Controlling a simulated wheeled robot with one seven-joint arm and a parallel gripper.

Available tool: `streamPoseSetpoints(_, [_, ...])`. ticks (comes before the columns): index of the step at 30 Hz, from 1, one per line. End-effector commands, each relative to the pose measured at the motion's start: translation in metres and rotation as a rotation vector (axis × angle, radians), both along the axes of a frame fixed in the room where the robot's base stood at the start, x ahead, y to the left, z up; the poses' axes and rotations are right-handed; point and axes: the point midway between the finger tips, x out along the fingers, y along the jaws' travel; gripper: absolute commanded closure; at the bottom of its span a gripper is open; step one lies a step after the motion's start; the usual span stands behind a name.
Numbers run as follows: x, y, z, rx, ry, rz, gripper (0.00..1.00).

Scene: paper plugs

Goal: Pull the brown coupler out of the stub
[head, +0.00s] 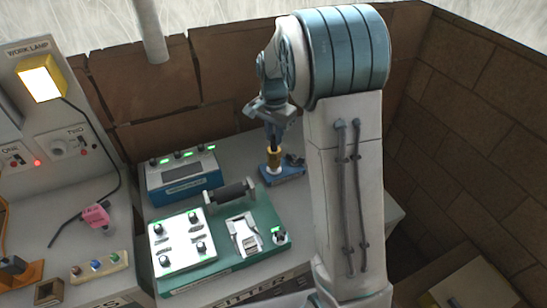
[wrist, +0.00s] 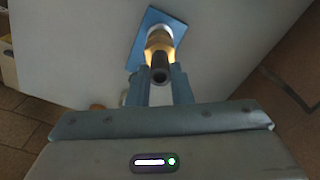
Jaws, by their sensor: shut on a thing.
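The brown coupler (head: 274,155) shows as a tan, upright cylinder above a blue base (head: 284,175) on the bench at the back right. In the wrist view the coupler (wrist: 159,41) is a tan ring with a dark, hollow end facing me, in front of a blue plate (wrist: 143,23). My gripper (head: 273,143) points down at it from above. In the wrist view my gripper's two blue fingers (wrist: 159,72) are on either side of the dark end, shut on the coupler. The stub and how deep the coupler sits in it are hidden.
A blue box with green lights (head: 182,177) stands left of the base. A green panel (head: 243,252) with a dark roller (head: 231,192) lies in front. A brick wall stands behind.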

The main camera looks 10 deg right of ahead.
Motion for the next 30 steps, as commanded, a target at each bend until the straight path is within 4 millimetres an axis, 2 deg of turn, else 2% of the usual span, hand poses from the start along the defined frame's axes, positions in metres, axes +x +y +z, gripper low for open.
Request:
streamPoseSetpoints(19, [0.0, 0.0, 0.021, 0.0, -0.001, 0.0, 1.0])
streamPoseSetpoints(30, [0.0, 0.0, 0.022, 0.0, 0.0, 0.0, 1.0])
